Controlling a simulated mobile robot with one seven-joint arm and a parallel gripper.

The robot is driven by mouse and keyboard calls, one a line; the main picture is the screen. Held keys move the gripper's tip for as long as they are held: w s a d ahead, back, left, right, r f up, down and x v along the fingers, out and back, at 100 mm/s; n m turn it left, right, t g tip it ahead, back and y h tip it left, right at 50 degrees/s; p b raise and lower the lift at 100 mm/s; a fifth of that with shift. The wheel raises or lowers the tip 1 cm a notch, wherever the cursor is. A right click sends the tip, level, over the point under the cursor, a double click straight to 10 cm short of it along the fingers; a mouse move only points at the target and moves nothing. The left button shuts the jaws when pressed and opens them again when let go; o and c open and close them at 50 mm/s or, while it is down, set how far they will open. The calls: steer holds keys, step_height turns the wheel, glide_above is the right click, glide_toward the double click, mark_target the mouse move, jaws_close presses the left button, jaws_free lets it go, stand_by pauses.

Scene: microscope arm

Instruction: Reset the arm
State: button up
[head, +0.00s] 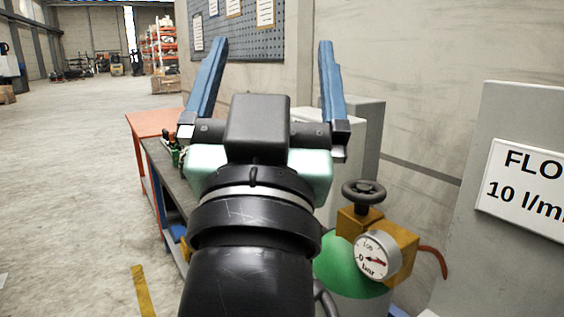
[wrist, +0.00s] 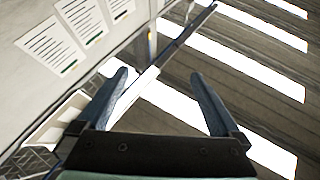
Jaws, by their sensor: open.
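My gripper (head: 268,75) is raised in the middle of the head view, pointing away from the camera. Its two blue fingers are spread wide and nothing is between them. In the wrist view the gripper (wrist: 164,92) is also open and empty, with a wall, a dark roof and bright strips of light beyond the fingers. No microscope shows in either view. My arm hides part of the workbench behind it.
A workbench (head: 151,124) with an orange end stands behind my arm. A green gas cylinder (head: 338,262) with a valve and gauge stands close on the right, beside a grey panel (head: 520,120) with a flow sign. Open floor (head: 65,170) lies left.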

steer(key=s+d+r+t+y, duration=0.1)
steer(key=s+r+t, duration=0.15)
steer(key=s, duration=0.25)
step_height(320, 180, up, 19)
steer(key=s+n+p, duration=0.1)
steer(key=p, duration=1.7)
steer(key=shift+s, duration=0.2)
steer(key=shift+a, duration=0.1)
steer(key=shift+c, duration=0.3)
